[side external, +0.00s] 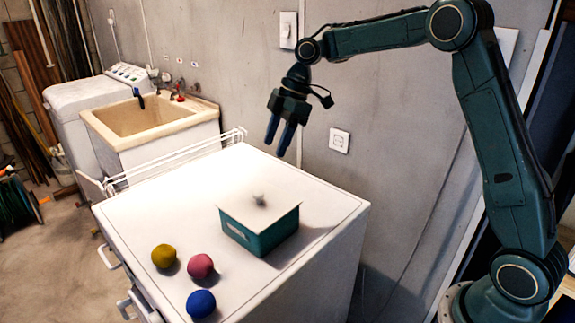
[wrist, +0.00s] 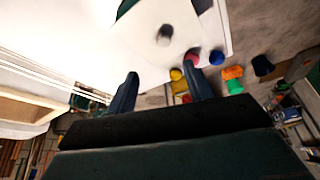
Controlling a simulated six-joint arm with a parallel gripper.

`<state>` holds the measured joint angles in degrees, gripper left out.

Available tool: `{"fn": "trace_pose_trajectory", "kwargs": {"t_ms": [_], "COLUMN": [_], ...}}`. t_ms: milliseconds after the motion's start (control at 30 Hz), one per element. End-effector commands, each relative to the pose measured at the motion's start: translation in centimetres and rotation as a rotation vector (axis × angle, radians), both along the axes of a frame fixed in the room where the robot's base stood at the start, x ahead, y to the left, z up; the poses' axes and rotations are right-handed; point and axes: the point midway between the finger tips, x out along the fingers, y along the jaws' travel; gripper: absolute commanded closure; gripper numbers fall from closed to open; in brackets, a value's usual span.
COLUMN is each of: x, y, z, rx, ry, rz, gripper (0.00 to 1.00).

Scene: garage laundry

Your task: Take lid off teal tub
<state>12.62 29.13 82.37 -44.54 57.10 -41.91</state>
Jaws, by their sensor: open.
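The teal tub (side external: 258,237) stands on the white cabinet top, right of its middle. A white square lid (side external: 243,210) lies on the tub, with a small grey knob (side external: 260,200) at its centre. The lid (wrist: 150,35) and its knob (wrist: 165,34) also show at the top of the wrist view. My gripper (side external: 279,143) hangs above and behind the tub near the wall, apart from the lid. Its two blue fingers are spread with nothing between them, and they also show in the wrist view (wrist: 163,82).
A yellow ball (side external: 164,256), a pink ball (side external: 201,266) and a blue ball (side external: 201,303) lie on the white cabinet top (side external: 165,205), front left of the tub. A wire rack (side external: 175,160) runs along the cabinet's back left edge. The back of the top is clear.

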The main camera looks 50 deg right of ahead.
Motion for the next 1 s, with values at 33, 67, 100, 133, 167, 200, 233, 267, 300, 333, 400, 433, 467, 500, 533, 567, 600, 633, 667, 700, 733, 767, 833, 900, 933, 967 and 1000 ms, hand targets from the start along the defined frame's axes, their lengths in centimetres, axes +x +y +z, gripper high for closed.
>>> {"fn": "trace_pose_trajectory", "kwargs": {"t_ms": [33, 67, 100, 133, 167, 200, 233, 267, 300, 333, 400, 433, 467, 500, 533, 567, 600, 633, 667, 700, 733, 767, 833, 900, 933, 967, 1000], "x": [0.0, 0.1, 0.1, 0.1, 0.2, 0.3, 0.4, 0.4, 0.5, 0.5, 0.7, 0.7, 0.8, 0.8, 0.8, 0.9, 0.9, 0.9, 0.9, 0.9, 0.9, 0.9, 0.9, 0.9, 0.8, 0.8, 0.8], "y": [0.3, 0.5, 0.7, 0.8, 1.0, 1.2, 1.4, 1.6, 1.8, 1.9, 2.2, 2.3, 2.4, 2.5, 2.6, 2.6, 2.7, 2.7, 2.7, 2.7, 2.7, 2.7, 2.7, 2.9, 2.9, 3.1, 3.2], "z": [-0.6, -1.0, -1.5, -1.9, -2.3, -2.9, -3.4, -3.8, -4.3, -4.7, -5.5, -5.8, -6.1, -6.3, -6.5, -6.6, -6.7, -6.8, -6.8, -6.8, -6.8, -6.8, -6.9, -7.1, -7.3, -7.5, -7.8], "rx": [0.0, 0.0, -0.001, -0.001, 0.0, 0.0, 0.0, -0.001, -0.001, -0.002, 0.0, -0.001, -0.002, -0.001, -0.002, -0.002, -0.002, -0.002, -0.002, -0.002, -0.002, -0.002, -0.002, -0.002, -0.002, -0.002, -0.002], "ry": [0.003, 0.004, 0.003, 0.004, 0.005, 0.004, 0.005, 0.006, 0.003, 0.004, 0.003, 0.003, 0.003, 0.002, 0.002, 0.002, 0.001, 0.001, 0.001, 0.001, 0.001, 0.001, 0.001, 0.002, 0.003, 0.003, 0.002], "rz": [0.001, 0.002, 0.001, 0.002, 0.001, 0.002, 0.001, 0.001, 0.002, 0.0, 0.001, 0.001, 0.001, 0.001, 0.0, 0.0, 0.0, 0.0, 0.0, 0.0, 0.0, 0.0, 0.0, 0.0, 0.001, 0.001, 0.0], "gripper": [0.48, 0.48, 0.48, 0.48, 0.48, 0.48, 0.48, 0.48, 0.48, 0.48, 0.48, 0.48, 0.48, 0.48, 0.48, 0.48, 0.48, 0.48, 0.48, 0.48, 0.48, 0.48, 0.48, 0.48, 0.48, 0.48, 0.48]}}
